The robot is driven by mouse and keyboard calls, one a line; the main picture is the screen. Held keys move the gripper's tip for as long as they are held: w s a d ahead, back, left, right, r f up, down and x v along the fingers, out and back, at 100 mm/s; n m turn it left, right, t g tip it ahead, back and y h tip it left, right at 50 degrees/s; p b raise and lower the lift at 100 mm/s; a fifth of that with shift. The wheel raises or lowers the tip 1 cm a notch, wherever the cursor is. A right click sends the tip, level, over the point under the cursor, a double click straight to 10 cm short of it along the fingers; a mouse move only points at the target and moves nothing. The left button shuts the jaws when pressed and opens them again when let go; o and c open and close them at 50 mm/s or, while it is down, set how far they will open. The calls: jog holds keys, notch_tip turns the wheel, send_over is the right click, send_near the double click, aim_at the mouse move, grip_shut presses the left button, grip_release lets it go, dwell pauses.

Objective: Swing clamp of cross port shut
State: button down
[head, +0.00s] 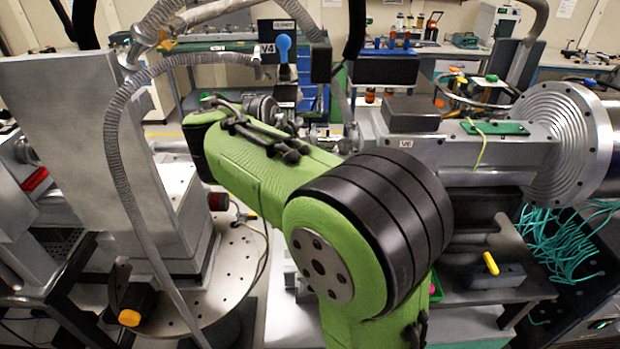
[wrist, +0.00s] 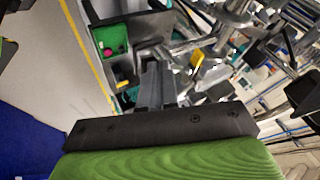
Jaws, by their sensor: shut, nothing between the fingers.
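My gripper (wrist: 157,82) shows in the wrist view with its two dark fingers together and nothing between them. The fingers point toward a dark tray area and metal fittings. In the head view my green arm covers the middle of the scene, and the gripper's fingertips are not clear there. Shiny metal vacuum pipework (wrist: 238,22) lies to the right of the fingers in the wrist view, apart from them. I cannot make out which part is the cross port or its clamp, nor whether the clamp is open.
A green bin (wrist: 111,40) lies beyond the fingers. A braided hose (head: 115,165) hangs at left in the head view. A blue-handled valve (head: 284,48) labelled V4 stands at the back. A large ribbed flange (head: 562,140) and teal cables (head: 565,240) crowd the right.

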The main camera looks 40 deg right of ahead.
jog(key=w+p+v, duration=0.1)
jog(key=p+v, duration=0.4)
jog(key=v, duration=0.5)
jog(key=s+a+f+n+t+y+b, duration=0.1)
jog(key=s+a+f+n+y+b, duration=0.2)
jog(key=s+f+n, duration=0.4)
jog(key=s+a+f+n+t+y+b, duration=0.1)
jog(key=s+a+f+n, duration=0.4)
jog(key=s+n, duration=0.5)
notch_tip(320, 180, down, 2)
jog(key=n+y+b, duration=0.1)
jog(key=n+y, duration=0.1)
jog(key=n, duration=0.3)
jog(key=shift+a+t+y+b, duration=0.2)
jog(key=shift+t+y+b, duration=0.2)
jog(key=shift+s, duration=0.15)
